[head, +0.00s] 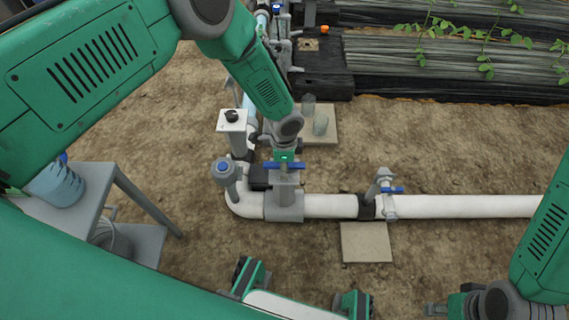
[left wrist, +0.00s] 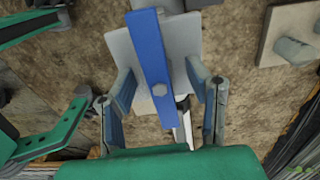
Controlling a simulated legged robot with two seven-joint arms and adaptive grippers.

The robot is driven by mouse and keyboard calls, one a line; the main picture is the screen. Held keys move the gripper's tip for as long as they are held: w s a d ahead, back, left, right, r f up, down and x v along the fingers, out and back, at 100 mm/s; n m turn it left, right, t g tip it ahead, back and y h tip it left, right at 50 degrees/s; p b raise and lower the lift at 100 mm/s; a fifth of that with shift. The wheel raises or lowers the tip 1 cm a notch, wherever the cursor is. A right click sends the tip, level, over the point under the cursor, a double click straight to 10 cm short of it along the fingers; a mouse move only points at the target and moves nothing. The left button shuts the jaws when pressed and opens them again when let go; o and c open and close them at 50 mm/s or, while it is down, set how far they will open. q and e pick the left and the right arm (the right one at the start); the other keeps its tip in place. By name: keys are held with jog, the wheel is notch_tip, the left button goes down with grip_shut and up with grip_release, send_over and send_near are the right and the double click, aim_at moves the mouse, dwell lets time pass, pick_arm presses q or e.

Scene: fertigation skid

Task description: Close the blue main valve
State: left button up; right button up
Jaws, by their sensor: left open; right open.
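The large blue lever handle (head: 285,165) sits on top of a grey valve body (head: 284,195) on the white pipe, near the pipe's elbow. In the head view it lies crosswise, roughly along the pipe. My left gripper (head: 285,155) is just at it from above, its fingers mostly hidden. In the left wrist view the blue handle (left wrist: 152,55) runs between the two open fingers of my left gripper (left wrist: 160,85), with a gap on each side and its bolt in view. My right gripper (head: 437,309) is low at the right, empty and away from the pipe.
A smaller valve with a blue handle (head: 392,189) stands farther right on the white pipe (head: 460,207). A blue-capped fitting (head: 223,168) and a white box post (head: 232,120) stand left. A grey table (head: 95,195) is at left. Bare soil lies in front.

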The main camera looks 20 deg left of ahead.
pick_arm(q)
grip_shut()
jog(key=m, duration=0.9)
jog(key=shift+m, duration=0.4)
jog(key=m, duration=0.9)
jog(key=shift+m, duration=0.3)
jog(key=shift+o, duration=0.3)
grip_release()
